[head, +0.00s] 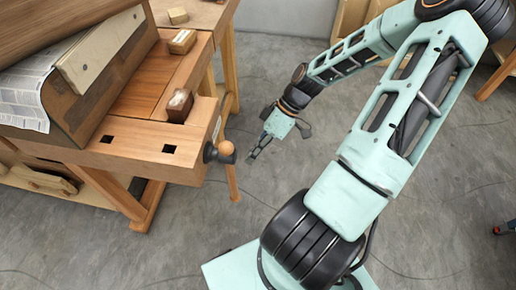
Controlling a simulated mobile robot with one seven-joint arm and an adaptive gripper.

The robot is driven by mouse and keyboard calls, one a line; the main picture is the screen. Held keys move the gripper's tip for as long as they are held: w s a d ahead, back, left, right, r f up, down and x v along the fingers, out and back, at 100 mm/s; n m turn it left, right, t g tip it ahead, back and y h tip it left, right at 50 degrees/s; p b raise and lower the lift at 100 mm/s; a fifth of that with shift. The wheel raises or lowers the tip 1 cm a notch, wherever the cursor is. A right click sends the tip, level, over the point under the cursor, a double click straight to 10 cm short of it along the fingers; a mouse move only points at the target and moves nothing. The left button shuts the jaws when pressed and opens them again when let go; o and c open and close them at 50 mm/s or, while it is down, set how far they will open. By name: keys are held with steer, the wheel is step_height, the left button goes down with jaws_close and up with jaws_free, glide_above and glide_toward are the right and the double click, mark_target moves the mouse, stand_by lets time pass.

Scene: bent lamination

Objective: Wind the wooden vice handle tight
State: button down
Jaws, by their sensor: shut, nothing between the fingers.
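The wooden vice handle (232,182) hangs down at the right end of the workbench, below a dark screw head. Its round wooden knob (226,147) shows at the top beside the dark metal hub (213,153). The vice jaw (216,126) is at the bench's right end. My gripper (252,157) is to the right of the knob and hub, shut and empty, its fingers pointing down and left. A small gap shows between fingertips and handle; its depth is hard to tell.
Open grey floor (170,240) lies in front of the bench. My arm crosses the right side.

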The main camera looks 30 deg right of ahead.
steer(key=s+a+f, duration=0.2)
steer(key=a, duration=0.3)
steer(key=shift+s+f+b, duration=0.4)
steer(key=shift+b, duration=0.05)
